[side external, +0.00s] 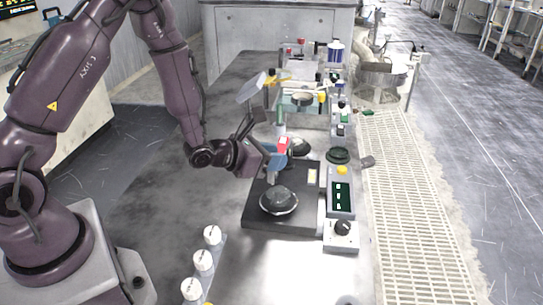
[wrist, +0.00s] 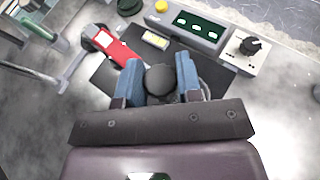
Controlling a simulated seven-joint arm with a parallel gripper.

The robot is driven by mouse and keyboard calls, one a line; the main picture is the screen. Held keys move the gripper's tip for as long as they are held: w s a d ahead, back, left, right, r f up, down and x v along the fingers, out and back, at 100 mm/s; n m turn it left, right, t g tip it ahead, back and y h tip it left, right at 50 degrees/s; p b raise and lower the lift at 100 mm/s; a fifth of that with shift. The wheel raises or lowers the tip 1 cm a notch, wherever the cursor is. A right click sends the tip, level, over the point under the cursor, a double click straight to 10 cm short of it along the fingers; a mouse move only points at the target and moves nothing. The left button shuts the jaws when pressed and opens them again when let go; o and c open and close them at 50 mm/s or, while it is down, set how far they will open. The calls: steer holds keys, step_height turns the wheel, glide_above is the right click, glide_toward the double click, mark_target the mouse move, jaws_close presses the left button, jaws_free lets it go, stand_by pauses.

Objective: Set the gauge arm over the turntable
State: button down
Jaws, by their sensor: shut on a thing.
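The turntable (side external: 279,201) is a dark disc with a pale rim and a domed centre, on a black base plate (side external: 253,217). The gauge arm (side external: 284,144) is red and white and sits at the back of the base by a dark round foot. In the wrist view the red arm (wrist: 118,47) runs from upper left toward my left finger. In the wrist view a dark round part (wrist: 160,79) shows between the fingers (wrist: 160,82); the exact grip is hidden.
A grey display unit (side external: 341,195) and a box with a black knob (side external: 341,235) stand right of the base. Several white-capped pegs (side external: 203,260) stand at front left. Bottles and fixtures crowd the far bench. The bench left of the base is clear.

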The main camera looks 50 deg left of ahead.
steer(key=c, duration=0.8)
jaws_free()
steer(key=shift+s, duration=0.1)
steer(key=v, duration=0.7)
steer(key=shift+s+r, duration=0.1)
steer(key=shift+s, duration=0.05)
